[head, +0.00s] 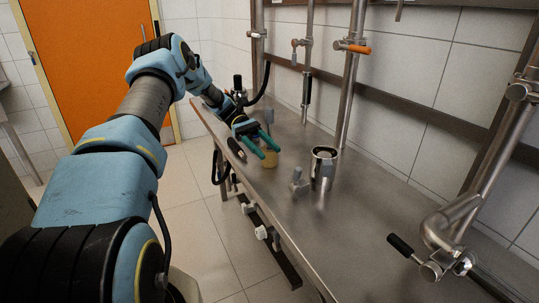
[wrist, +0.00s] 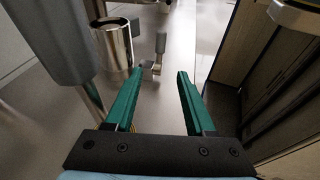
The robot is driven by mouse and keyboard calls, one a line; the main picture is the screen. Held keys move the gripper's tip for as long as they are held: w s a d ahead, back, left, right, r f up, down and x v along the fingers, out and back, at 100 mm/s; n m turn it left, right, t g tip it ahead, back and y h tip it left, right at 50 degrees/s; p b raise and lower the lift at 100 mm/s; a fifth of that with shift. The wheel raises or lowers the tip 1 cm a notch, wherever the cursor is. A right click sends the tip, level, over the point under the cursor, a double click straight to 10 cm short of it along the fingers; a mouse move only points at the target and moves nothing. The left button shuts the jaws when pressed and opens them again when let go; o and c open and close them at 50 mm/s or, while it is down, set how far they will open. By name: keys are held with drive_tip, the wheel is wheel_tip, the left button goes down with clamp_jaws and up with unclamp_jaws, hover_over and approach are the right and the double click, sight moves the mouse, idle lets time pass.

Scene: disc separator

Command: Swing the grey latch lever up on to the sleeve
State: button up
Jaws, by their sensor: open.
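My gripper (head: 267,155) has two teal fingers, open and spread apart, low over the steel table. Its fingers also show in the wrist view (wrist: 155,74), with nothing between them. A grey upright piece (head: 268,116), apparently the latch lever, stands just behind the fingers. A large grey rounded grip (wrist: 52,38) on a steel rod, apparently the same lever, is close by left of the fingers in the wrist view. A yellowish round part (head: 269,158), possibly the sleeve, is partly hidden by the fingers. I cannot tell whether the lever touches it.
A steel cup (head: 324,168) with a dark inside stands right of my gripper, and a small grey fitting (head: 299,183) stands beside it. Upright pipes with valves (head: 351,47) rise at the back wall. A black-handled valve (head: 430,268) is at the front right.

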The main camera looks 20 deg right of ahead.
sight(296, 180)
drive_tip(key=shift+c, duration=0.3)
